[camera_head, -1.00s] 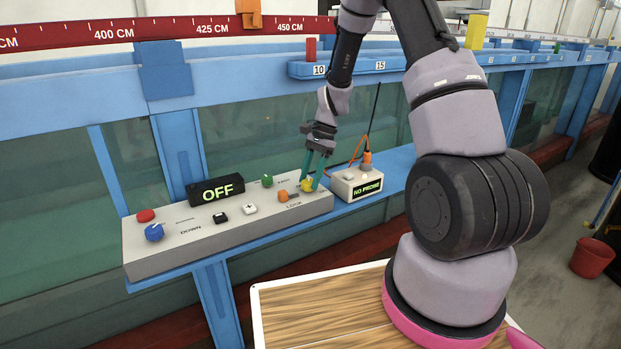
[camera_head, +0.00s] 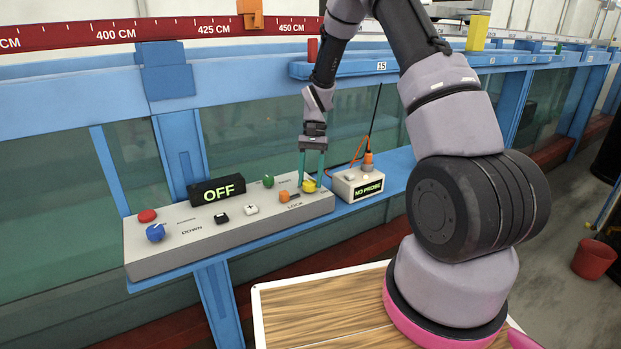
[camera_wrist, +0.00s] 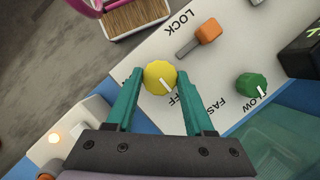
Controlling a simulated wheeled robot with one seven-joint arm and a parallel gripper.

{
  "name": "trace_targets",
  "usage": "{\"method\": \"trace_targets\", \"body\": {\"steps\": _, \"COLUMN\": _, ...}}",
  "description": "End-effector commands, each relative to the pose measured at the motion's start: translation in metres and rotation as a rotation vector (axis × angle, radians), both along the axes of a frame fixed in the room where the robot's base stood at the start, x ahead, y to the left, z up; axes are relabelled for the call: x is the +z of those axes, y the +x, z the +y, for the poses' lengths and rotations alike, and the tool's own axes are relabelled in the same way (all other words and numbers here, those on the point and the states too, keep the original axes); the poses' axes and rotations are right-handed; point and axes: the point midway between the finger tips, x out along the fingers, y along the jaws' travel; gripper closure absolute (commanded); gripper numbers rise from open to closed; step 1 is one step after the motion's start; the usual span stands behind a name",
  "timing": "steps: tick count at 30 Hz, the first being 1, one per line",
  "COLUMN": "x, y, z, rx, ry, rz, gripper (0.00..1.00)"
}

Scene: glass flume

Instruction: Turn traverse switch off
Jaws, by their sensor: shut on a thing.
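A grey control panel (camera_head: 232,232) stands on the blue ledge. A yellow knob (camera_head: 309,187) sits at its right end, with a white pointer line on it. In the wrist view the yellow knob (camera_wrist: 158,76) lies between the tips of my teal fingers, and a label that reads "FF" is partly hidden by a finger. My gripper (camera_head: 311,180) points straight down and is shut on the yellow knob; its fingers (camera_wrist: 161,85) flank it in the wrist view. The word "traverse" is not readable. A black display (camera_head: 217,190) on the panel reads OFF.
An orange lever (camera_head: 284,196) marked LOCK is close left of the knob, and a green knob (camera_head: 268,181) is behind it. A NO PROBE box (camera_head: 357,183) with an orange cable stands close to the right. Blue and red knobs are at the panel's left end.

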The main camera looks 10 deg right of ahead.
Motion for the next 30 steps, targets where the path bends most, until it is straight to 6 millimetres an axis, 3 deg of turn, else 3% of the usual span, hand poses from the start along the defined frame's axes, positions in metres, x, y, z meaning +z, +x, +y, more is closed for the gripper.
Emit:
{"method": "trace_targets", "body": {"steps": 13, "x": 0.0002, "y": 0.0003, "z": 0.0000, "rx": 0.012, "ry": 0.000, "rz": -0.001, "gripper": 1.00}}
{"method": "trace_targets", "body": {"steps": 14, "x": 0.0002, "y": 0.0004, "z": 0.0000, "rx": 0.012, "ry": 0.000, "rz": -0.001, "gripper": 0.43}}
{"method": "trace_targets", "body": {"steps": 16, "x": 0.0002, "y": 0.0003, "z": 0.0000, "rx": 0.012, "ry": 0.000, "rz": -0.001, "gripper": 0.17}}
{"method": "trace_targets", "body": {"steps": 26, "x": 0.0001, "y": 0.0000, "z": 0.0000, "rx": 0.003, "ry": 0.000, "rz": 0.000, "gripper": 0.17}}
{"method": "trace_targets", "body": {"steps": 30, "x": 0.0002, "y": -0.0006, "z": -0.0013, "rx": -0.094, "ry": 0.000, "rz": 0.000, "gripper": 0.17}}
